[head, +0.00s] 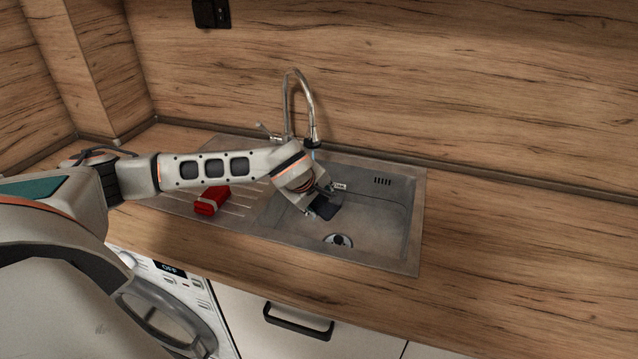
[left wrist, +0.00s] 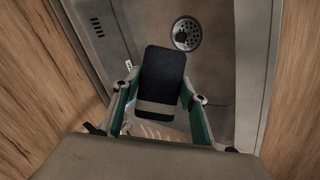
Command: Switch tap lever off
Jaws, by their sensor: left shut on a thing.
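The chrome tap (head: 312,105) rises behind the sink, with its spout arched over the basin. Its lever (head: 265,130) sticks out to the left of the tap's base. A short pale bluish streak shows just under the spout, perhaps water. My left gripper (head: 322,203) is down in the basin, in front of the tap and apart from the lever. It is shut on a dark block with a light band (left wrist: 163,78), held between the two fingers in the left wrist view. Pale streaks show below the block there. My right gripper is in neither view.
The steel sink (head: 385,225) has a drain (head: 338,241) on its floor, clear of the block. A red block with a light band (head: 211,201) lies on the drainboard under my left forearm. The wooden worktop (head: 520,250) to the right is bare.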

